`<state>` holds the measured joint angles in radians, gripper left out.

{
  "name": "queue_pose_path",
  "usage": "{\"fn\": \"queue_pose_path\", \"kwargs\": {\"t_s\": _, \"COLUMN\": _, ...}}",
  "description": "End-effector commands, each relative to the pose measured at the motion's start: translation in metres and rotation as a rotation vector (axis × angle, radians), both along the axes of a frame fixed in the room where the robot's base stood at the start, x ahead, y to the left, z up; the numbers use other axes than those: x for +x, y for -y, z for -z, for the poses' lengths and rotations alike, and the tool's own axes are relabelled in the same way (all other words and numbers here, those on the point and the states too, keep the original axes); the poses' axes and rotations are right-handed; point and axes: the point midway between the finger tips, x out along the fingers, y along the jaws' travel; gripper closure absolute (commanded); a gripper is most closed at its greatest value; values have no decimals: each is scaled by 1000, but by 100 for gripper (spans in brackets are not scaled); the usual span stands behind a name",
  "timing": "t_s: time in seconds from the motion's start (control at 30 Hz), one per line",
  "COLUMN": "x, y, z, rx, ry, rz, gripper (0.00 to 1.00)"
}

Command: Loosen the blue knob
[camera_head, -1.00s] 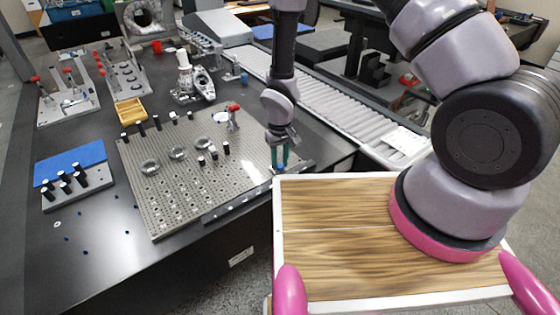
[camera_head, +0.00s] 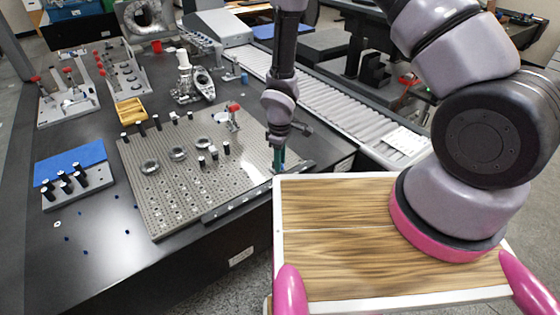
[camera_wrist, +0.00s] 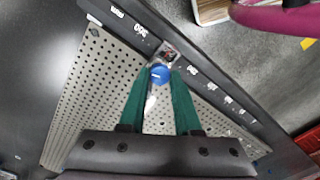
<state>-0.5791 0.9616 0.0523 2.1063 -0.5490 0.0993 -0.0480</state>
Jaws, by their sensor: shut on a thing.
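The blue knob (camera_wrist: 159,74) sits at the edge of the perforated fixture plate (camera_head: 165,205), by its dark label rail, in the wrist view. My gripper (camera_wrist: 160,82) has two green fingers, one on each side of the knob, shut on it. In the head view my gripper (camera_head: 279,160) points down at the right corner of the plate, and the knob is hidden there behind the fingers or too small to make out.
Ring parts, black pins and a red-handled clamp (camera_head: 233,112) stand on the plate. A yellow tray (camera_head: 130,111) and a block with black knobs (camera_head: 75,186) lie to the left. A roller conveyor (camera_head: 330,107) runs behind. My wood-topped base is in front.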

Motion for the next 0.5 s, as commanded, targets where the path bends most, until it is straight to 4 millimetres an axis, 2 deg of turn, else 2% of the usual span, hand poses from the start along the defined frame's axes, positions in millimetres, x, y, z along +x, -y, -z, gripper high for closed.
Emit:
{"fn": "queue_pose_path", "kwargs": {"t_s": 0.2, "x": 0, "y": 0, "z": 0, "rx": 0, "ry": 0, "rz": -185, "gripper": 100}}
{"fn": "queue_pose_path", "kwargs": {"t_s": 0.5, "x": 0, "y": 0, "z": 0, "rx": 0, "ry": 0, "rz": -365, "gripper": 100}}
